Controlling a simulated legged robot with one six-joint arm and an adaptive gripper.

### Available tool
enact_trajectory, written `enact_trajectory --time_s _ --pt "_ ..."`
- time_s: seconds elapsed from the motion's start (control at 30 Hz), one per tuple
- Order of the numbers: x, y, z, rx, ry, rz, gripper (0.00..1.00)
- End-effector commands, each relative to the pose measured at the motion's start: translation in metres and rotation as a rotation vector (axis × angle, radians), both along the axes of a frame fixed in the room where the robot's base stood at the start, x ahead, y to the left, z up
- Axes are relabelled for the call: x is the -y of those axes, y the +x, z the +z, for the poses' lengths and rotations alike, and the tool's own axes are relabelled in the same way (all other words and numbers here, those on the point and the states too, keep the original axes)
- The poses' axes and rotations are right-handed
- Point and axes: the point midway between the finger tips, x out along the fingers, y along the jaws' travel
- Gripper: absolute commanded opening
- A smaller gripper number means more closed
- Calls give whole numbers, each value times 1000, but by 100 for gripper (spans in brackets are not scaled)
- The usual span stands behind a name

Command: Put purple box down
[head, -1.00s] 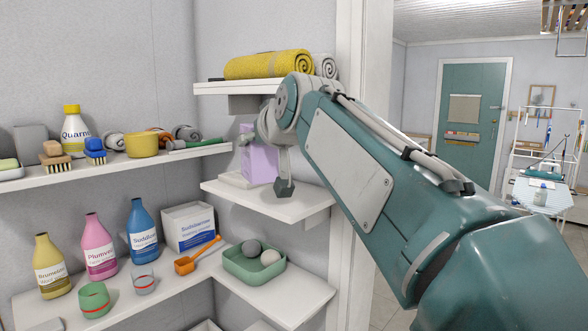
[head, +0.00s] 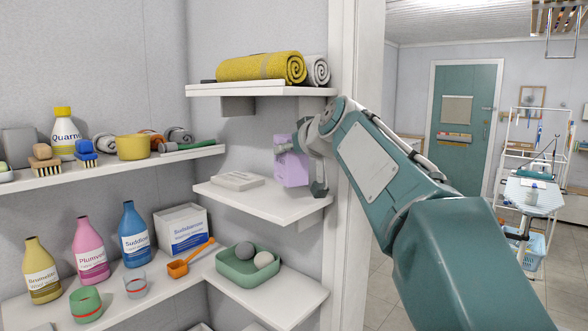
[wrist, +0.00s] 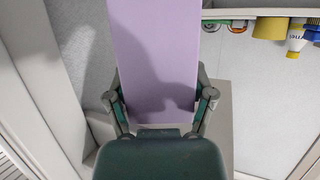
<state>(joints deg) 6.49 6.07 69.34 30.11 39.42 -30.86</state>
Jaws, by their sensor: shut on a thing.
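The purple box (head: 290,163) is upright at the right side of the middle corner shelf (head: 265,203) in the head view. My gripper (head: 305,148) is shut on it from the right. The box's lower edge is close to the shelf top; I cannot tell whether it touches. In the wrist view the purple box (wrist: 157,55) stands between the two fingers of my gripper (wrist: 160,105), one finger at each side. Its far end runs out of the frame.
A flat pale grey object (head: 237,181) lies on the shelf left of the box. Above is a shelf with a yellow rolled towel (head: 262,67). A door-frame post (head: 350,60) rises close to the arm. Below, a green tray (head: 249,268) holds two balls. The shelf front is clear.

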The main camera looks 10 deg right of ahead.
Motion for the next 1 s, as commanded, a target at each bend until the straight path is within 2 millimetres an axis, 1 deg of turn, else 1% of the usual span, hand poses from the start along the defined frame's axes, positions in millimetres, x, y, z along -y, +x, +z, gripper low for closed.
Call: enact_trajectory --time_s 0.17,0.3,0.4,0.67,0.7,0.77,1.0 --pt "0 -1 -14 -1 0 -1 13" --pt "0 -1 -33 -2 0 0 13" --pt "3 2 -41 0 0 -2 13" --pt "3 2 -42 1 -1 -1 13" --pt "3 2 -43 0 -1 -1 75" --pt "3 2 -43 0 -1 -1 100" --pt "3 2 -42 0 0 -1 100"
